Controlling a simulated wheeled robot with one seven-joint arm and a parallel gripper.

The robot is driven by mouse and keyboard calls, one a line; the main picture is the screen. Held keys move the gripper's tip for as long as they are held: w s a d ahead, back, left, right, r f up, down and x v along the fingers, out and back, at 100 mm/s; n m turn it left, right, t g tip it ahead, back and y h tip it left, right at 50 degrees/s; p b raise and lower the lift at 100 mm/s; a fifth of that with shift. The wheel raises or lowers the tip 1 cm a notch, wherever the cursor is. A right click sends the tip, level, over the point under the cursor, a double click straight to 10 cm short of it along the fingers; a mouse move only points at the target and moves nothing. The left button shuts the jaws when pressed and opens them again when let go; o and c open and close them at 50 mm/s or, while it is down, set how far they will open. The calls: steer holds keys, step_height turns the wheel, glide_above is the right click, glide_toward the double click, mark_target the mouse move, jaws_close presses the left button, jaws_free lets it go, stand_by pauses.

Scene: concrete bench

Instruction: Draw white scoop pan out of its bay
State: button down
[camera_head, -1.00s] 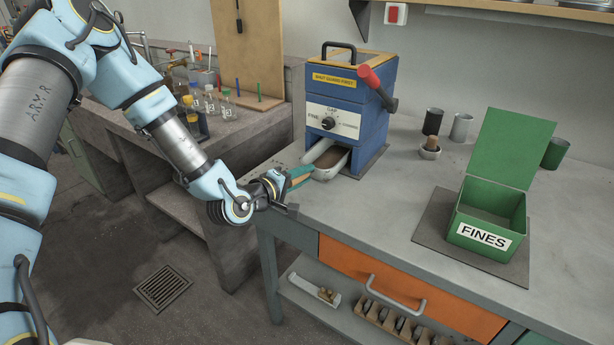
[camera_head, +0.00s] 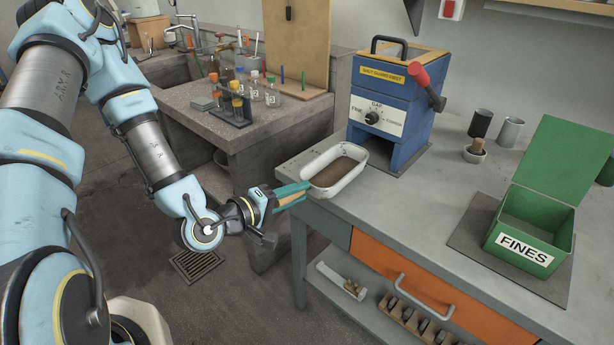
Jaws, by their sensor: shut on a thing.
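The white scoop pan (camera_head: 350,180) is a long white tray with brown ground material in it. It is out in front of the blue mill (camera_head: 388,112), over the left front part of the bench top. My gripper (camera_head: 298,194) is at the pan's near left end, with its green-edged fingers shut on the pan there. The exact grip point is small and partly hidden by the fingers. The mill's bay (camera_head: 408,165) at its base shows as a dark opening behind the pan.
A green box labelled FINES (camera_head: 525,247) stands with its lid up on a dark mat at right. Grey cups (camera_head: 510,131) and a small mortar (camera_head: 475,152) stand behind. The bench's front middle is clear. A rack of bottles (camera_head: 235,108) is on the lower bench at left.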

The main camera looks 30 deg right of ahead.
mark_target(277, 205)
steer(key=shift+p+v, duration=0.8)
steer(key=shift+v, duration=0.4)
steer(key=a+p, duration=0.2)
steer(key=a, duration=0.1)
steer(key=shift+s+f+p, duration=0.1)
steer(key=shift+s+p, duration=0.3)
steer(key=f+p+v, duration=0.1)
steer(key=p+v, duration=0.2)
steer(key=v, duration=0.4)
steer(key=shift+s+a+f, duration=0.15)
steer(key=shift+s+f, duration=0.2)
